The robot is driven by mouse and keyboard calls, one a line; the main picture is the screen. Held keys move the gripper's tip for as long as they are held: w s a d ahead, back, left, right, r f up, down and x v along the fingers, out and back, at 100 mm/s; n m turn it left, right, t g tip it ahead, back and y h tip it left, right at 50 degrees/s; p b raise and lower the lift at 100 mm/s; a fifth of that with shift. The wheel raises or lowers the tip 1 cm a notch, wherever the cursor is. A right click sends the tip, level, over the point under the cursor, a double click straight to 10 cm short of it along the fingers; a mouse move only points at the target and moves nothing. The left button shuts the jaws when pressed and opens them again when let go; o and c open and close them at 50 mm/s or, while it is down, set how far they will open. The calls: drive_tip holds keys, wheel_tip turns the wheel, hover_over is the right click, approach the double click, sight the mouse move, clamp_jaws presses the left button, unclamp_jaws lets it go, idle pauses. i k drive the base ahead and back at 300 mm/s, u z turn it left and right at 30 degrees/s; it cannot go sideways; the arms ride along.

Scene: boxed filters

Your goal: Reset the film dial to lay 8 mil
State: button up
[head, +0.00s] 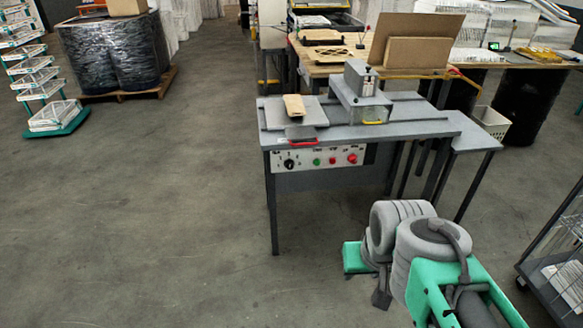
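The film dial (289,163) is a small black knob at the left end of a white control panel (322,169). The panel is on the front of a grey sealing machine's table (440,131). The dial's markings are too small to read, so I cannot tell its setting. My folded grey and green arm is at the lower right, in front of and to the right of the table. A dark part at its end, seemingly my gripper (381,298), hangs low near the floor, well apart from the dial. Its fingers cannot be made out.
A green button (316,162) and red buttons (352,158) sit right of the dial. A red-handled part (302,141) juts out above the panel. A small brown box (294,105) lies on the machine. A wire cart (560,255) stands at right. The floor left of the table is clear.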

sight(289, 164)
drive_tip(key=u, duration=0.3)
drive_tip(key=i, duration=1.15)
drive_tip(key=z, duration=0.05)
